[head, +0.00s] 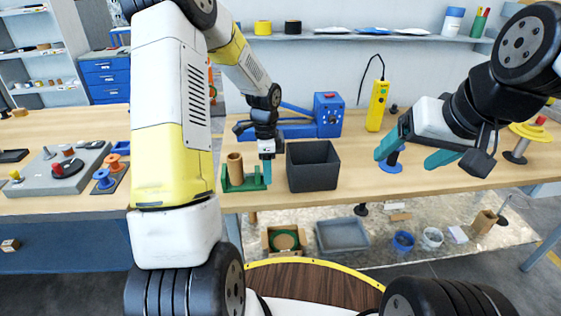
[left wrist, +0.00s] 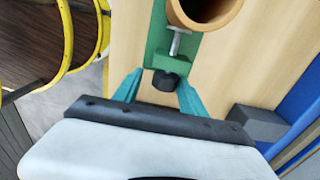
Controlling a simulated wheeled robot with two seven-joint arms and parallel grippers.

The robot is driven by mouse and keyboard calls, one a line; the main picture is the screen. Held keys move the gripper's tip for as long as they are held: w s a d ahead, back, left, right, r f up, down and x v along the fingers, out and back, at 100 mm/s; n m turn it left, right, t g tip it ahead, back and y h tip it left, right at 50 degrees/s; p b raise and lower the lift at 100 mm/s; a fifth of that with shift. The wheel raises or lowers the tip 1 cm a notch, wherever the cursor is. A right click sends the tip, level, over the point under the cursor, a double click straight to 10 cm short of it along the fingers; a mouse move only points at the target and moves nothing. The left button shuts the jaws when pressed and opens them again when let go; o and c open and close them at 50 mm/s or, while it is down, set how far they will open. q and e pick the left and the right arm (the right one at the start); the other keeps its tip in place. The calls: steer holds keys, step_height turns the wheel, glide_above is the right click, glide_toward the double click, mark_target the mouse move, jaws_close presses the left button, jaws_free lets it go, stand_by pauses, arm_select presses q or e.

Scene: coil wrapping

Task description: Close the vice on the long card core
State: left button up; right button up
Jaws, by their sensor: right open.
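The green vice (head: 244,183) stands near the front edge of the bench, left of the black bin. The brown card core (head: 235,168) stands upright in it. In the left wrist view the core (left wrist: 205,10) is cut off by the top edge, with the vice's silver screw (left wrist: 176,42) close beside it; I cannot tell whether they touch. My left gripper (head: 266,172) is at the vice's screw end. In the left wrist view its teal fingers (left wrist: 160,95) are apart, either side of the black knob (left wrist: 165,81), with gaps showing. My right gripper (head: 413,152) is open and empty above the bench's right part.
The black bin (head: 313,168) stands just right of the vice. A blue machine (head: 328,115) and a yellow hand-held device (head: 377,105) are behind. A grey board with knobs (head: 58,170) lies on the left bench. A shelf holds several items below.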

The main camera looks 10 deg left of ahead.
arm_select(q)
steer(key=shift+s+d+f+t, duration=0.15)
steer(key=shift+s+t, duration=0.15)
steer(key=shift+t, duration=0.6)
steer(key=shift+t+y, duration=0.5)
steer(key=shift+t, duration=0.3)
steer(key=shift+s, duration=0.1)
